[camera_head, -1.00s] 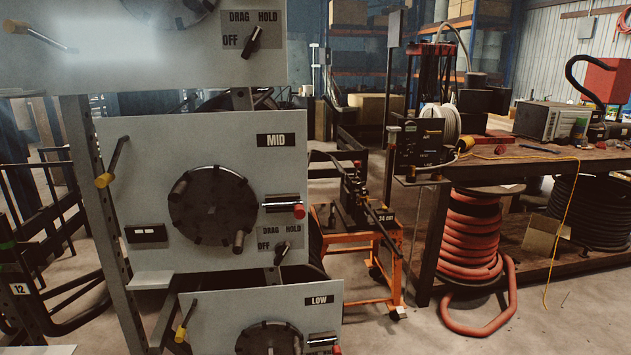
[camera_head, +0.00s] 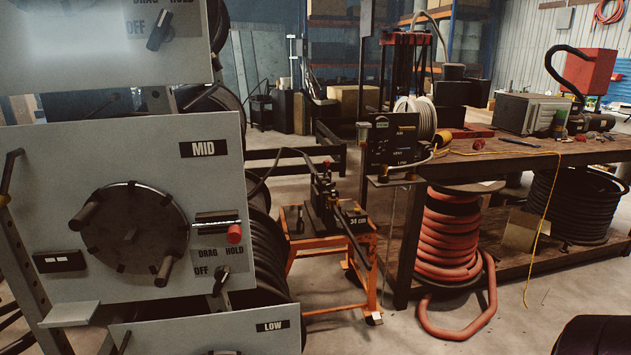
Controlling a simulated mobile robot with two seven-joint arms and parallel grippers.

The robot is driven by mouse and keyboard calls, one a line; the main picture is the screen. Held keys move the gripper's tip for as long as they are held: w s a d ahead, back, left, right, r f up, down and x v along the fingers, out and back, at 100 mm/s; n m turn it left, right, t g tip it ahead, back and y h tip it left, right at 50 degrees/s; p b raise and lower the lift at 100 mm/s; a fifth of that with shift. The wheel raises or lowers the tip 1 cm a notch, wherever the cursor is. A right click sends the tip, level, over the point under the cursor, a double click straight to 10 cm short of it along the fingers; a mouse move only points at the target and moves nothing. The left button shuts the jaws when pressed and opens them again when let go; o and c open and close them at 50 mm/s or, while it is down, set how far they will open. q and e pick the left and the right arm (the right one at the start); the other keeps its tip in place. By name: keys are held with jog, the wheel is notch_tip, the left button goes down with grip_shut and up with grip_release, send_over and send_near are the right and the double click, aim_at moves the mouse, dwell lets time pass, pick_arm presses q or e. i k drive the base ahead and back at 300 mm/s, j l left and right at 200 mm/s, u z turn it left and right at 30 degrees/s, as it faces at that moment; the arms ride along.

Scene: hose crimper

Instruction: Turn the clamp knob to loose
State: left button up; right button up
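No knob in view carries a readable clamp or loose label, so I cannot tell which one is the clamp knob. A small black machine (camera_head: 325,200) with a long bar stands on an orange cart (camera_head: 305,262) marked 34 cm; details on it are too small to read. The MID reel panel (camera_head: 90,150) has a selector knob (camera_head: 221,278) marked OFF, DRAG and HOLD, and a red-ended handle (camera_head: 234,233). The upper panel has a similar selector knob (camera_head: 159,30). Neither of my grippers is in view.
A workbench (camera_head: 520,160) on the right holds a black control box (camera_head: 392,140) at its near left corner. A red hose coil (camera_head: 450,235) sits below, its loose end on the floor. A dark rounded shape (camera_head: 597,335) fills the lower right corner. Some floor in front is clear.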

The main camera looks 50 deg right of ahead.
aim_at(329, 187)
jog(key=l+u, duration=0.45)
jog(key=l, duration=2.2)
jog(key=k+l, duration=0.15)
jog(key=l, duration=0.7)
jog(key=i+u, duration=0.05)
